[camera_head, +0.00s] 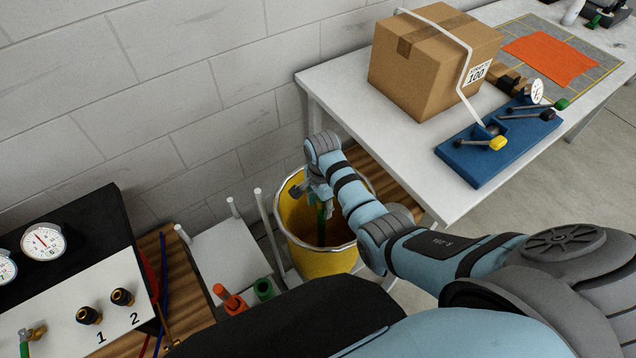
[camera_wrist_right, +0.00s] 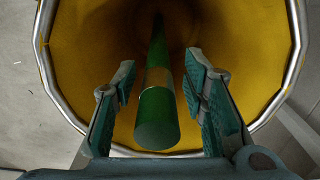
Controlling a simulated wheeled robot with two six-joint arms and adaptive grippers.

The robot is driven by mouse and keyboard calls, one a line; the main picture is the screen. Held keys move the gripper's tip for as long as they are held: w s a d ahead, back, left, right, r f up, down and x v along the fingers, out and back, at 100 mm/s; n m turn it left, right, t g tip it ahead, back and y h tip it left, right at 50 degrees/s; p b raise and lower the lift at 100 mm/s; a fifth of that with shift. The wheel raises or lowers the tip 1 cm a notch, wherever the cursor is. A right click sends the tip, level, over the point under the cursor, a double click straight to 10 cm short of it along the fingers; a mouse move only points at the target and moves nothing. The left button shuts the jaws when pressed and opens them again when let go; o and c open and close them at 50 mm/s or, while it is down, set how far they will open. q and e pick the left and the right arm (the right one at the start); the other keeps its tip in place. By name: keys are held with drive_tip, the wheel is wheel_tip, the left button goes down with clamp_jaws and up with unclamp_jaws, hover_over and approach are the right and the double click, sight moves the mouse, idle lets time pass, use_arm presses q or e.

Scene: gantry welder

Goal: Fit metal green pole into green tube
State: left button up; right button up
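The green metal pole (camera_head: 322,222) stands inside the yellow bucket (camera_head: 318,262). In the right wrist view the pole (camera_wrist_right: 156,115) has a metallic band and its round end faces the camera. My right gripper (camera_head: 318,190) is over the bucket's mouth. In the wrist view its two fingers (camera_wrist_right: 160,95) are open on either side of the pole, with gaps on both sides. The green tube (camera_head: 263,288) is at the lower middle of the head view, beside an orange tube, left of the bucket. My left gripper is not in view.
A white table (camera_head: 345,92) at the right holds a cardboard box (camera_head: 425,65) and a blue fixture with levers (camera_head: 500,143). White posts (camera_head: 266,225) rise between the bucket and a small white surface (camera_head: 225,255). A gauge panel (camera_head: 75,310) stands at the left.

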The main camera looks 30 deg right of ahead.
wheel_tip(320, 180, up, 13)
drive_tip(key=a+p, duration=0.1)
drive_tip(key=p, duration=0.1)
drive_tip(key=shift+w, duration=0.35)
